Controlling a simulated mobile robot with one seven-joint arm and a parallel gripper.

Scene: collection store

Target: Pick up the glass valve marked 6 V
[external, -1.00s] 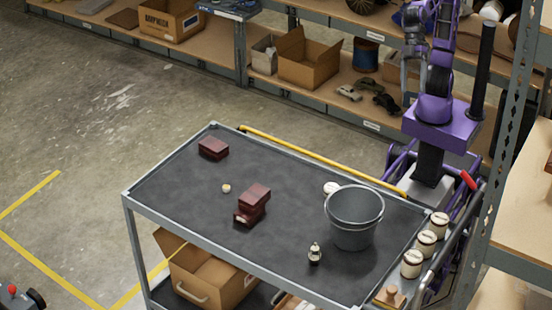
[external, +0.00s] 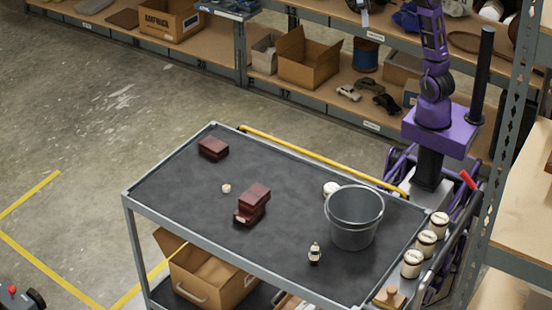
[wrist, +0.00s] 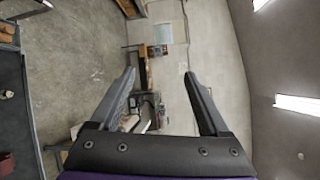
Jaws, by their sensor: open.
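A small upright piece with a dark base and pale top (external: 314,253) stands on the cart's dark top, in front of the grey bucket. It may be the glass valve; no 6 V marking is readable. A small cream round piece (external: 226,188) lies farther left on the cart. My gripper (wrist: 159,76) is open and empty in the wrist view, its two fingers apart and facing the far room. My arm rises above the purple base in the external view, and the gripper is not clear there. It is well away from the cart's small pieces.
The cart (external: 165,208) also holds a grey bucket (external: 352,232), dark red boxes (external: 213,148), a stacked dark red item (external: 252,203) and a white round item (external: 330,188) partly behind the bucket. Shelves stand behind.

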